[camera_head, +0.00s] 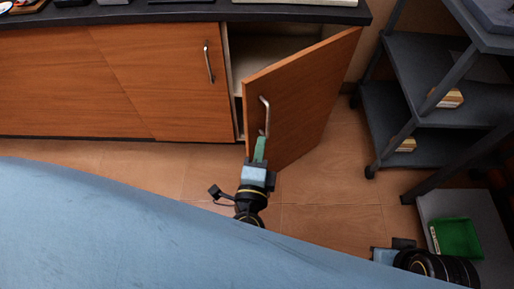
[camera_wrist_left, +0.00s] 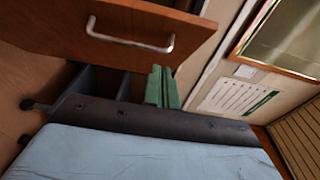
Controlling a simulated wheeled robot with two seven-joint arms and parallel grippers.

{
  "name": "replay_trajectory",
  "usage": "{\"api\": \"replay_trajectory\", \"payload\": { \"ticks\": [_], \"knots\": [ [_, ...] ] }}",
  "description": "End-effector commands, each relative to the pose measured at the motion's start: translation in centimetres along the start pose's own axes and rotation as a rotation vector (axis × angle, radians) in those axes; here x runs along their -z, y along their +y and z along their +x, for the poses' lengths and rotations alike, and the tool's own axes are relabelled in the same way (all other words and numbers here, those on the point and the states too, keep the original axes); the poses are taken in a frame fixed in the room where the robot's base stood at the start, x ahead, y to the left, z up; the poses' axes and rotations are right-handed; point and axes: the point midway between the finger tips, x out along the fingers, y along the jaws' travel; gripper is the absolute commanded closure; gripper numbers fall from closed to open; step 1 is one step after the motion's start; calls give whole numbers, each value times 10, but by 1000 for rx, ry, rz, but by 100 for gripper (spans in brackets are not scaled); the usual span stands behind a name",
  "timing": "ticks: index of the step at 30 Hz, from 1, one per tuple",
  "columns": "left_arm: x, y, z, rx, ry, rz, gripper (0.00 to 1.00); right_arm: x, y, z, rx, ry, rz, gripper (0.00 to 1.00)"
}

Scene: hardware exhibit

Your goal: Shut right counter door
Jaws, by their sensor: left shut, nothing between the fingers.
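The right counter door (camera_head: 300,100) is orange-brown wood and stands open, swung outward from the counter. Its metal handle (camera_head: 266,113) is on its outer face near the free edge. My left gripper (camera_head: 260,146) is shut and empty, its green fingertips just below the handle. Whether they touch the door cannot be told. In the left wrist view, the closed green fingers (camera_wrist_left: 163,88) show below a wooden door panel (camera_wrist_left: 100,20) with a metal handle (camera_wrist_left: 130,37). Part of my right arm (camera_head: 400,250) shows at the lower right, with its fingers not clear.
The closed left door (camera_head: 180,75) is beside the opening, under a dark countertop (camera_head: 180,13). The counter interior (camera_head: 255,55) shows a shelf. A grey wheeled shelf rack (camera_head: 425,90) stands at right, with a green bin (camera_head: 458,240) low on it. Tiled floor (camera_head: 320,190) is clear between.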

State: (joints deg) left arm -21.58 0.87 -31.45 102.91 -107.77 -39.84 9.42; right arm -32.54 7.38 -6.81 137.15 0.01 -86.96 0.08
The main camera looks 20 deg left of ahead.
Motion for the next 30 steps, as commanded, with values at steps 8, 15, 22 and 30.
{"api": "replay_trajectory", "payload": {
  "ticks": [8,15,22,30],
  "knots": [
    [0,-1,62,1,-3,-3,100,0,-2,-7,3,5,2,100],
    [-23,0,85,0,-2,-1,100,0,-2,-7,4,2,2,100],
    [-29,0,91,-1,-1,-2,100,-1,-2,-6,4,2,1,100],
    [-29,0,91,-1,-1,-1,100,0,-2,-6,4,3,1,100]
  ]
}}
